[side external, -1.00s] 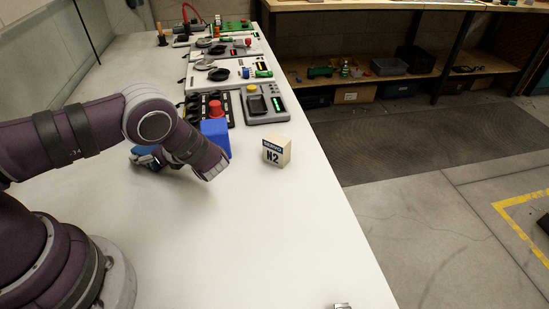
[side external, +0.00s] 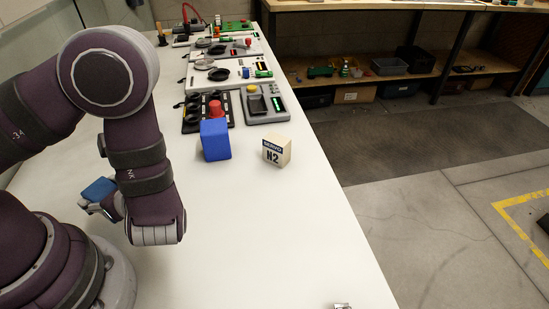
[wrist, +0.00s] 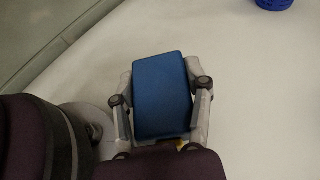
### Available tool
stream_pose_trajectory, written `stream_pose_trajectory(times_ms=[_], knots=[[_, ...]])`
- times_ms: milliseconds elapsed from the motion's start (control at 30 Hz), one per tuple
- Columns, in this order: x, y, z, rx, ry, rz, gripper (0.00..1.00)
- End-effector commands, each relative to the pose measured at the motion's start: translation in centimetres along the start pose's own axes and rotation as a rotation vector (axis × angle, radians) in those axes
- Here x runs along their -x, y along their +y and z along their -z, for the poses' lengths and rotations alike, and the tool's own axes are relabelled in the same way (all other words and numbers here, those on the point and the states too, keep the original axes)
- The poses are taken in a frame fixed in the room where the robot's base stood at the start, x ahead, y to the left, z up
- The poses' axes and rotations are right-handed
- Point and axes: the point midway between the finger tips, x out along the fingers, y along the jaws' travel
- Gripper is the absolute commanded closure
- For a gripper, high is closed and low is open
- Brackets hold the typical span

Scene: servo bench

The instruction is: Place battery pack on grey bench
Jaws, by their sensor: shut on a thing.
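My gripper (side external: 94,203) is shut on a flat blue block-shaped pack, which I take to be the battery pack (side external: 98,188). In the wrist view the pack (wrist: 162,95) lies between both fingers, its broad blue face toward the camera. The pack is held near my base, at the left of the side view, partly hidden by my arm. The pale grey-white bench (side external: 265,235) spreads below it. I cannot tell whether the pack touches the bench.
A blue cube (side external: 214,140) and a cream box marked N2 (side external: 277,151) stand mid-bench. A grey panel with a yellow button (side external: 264,104), a black panel with a red button (side external: 216,108) and several other devices line the back.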

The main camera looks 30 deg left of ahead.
Motion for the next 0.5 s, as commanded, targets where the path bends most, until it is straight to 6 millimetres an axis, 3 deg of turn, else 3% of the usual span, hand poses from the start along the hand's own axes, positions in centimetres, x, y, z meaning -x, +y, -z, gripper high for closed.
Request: stream_pose_trajectory(times_ms=[500], knots=[[3.0,0.5,-6.3,0.006,0.091,0.003,0.91]])
